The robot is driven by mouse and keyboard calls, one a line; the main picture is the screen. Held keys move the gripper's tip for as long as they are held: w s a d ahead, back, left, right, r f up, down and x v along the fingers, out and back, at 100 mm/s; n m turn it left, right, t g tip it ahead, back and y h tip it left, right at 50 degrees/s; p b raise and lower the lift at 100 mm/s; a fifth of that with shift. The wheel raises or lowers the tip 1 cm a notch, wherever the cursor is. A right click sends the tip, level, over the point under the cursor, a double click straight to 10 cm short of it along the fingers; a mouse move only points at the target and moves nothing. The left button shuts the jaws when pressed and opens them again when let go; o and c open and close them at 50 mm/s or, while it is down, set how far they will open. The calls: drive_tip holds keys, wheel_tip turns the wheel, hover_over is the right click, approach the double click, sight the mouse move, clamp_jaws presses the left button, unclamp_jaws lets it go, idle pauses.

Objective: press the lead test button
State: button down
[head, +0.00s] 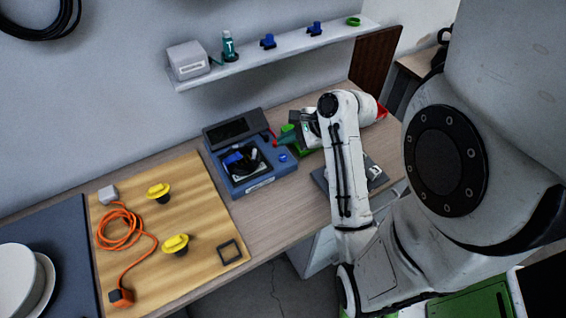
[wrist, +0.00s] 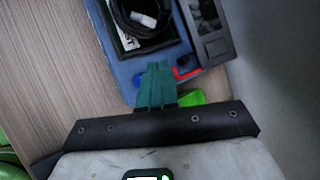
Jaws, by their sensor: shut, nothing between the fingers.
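A blue tester box (head: 263,184) with a raised dark panel (head: 233,129) stands on the workbench; it also shows in the wrist view (wrist: 125,72). A black coiled lead (head: 240,160) lies in its recess, beside a label that seems to read "TEST" (wrist: 130,41). A round blue button-like part (head: 283,158) sits at the box's right front; in the wrist view a blue part (wrist: 138,79) shows just left of the fingers. My gripper (wrist: 157,68) has teal fingers shut together and empty, over the box's near edge. It also shows in the head view (head: 287,139). I cannot tell whether it touches the box.
A red part (wrist: 186,72) lies right of the fingertips. Green items (head: 303,151) sit right of the box. A wooden board (head: 205,215) at left holds an orange cable (head: 122,242) and yellow parts (head: 175,244). A shelf (head: 275,58) runs above. Bare bench lies before the box.

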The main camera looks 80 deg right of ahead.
sight(286, 159)
drive_tip(key=shift+f+b, duration=0.5)
drive_tip(key=shift+f, duration=1.4)
drive_tip(key=shift+f, duration=0.9)
idle(1.3)
drive_tip(key=shift+r+p, duration=0.15)
drive_tip(key=shift+p, duration=0.3)
drive_tip(key=shift+r+p, duration=0.75)
drive_tip(key=shift+p, duration=0.45)
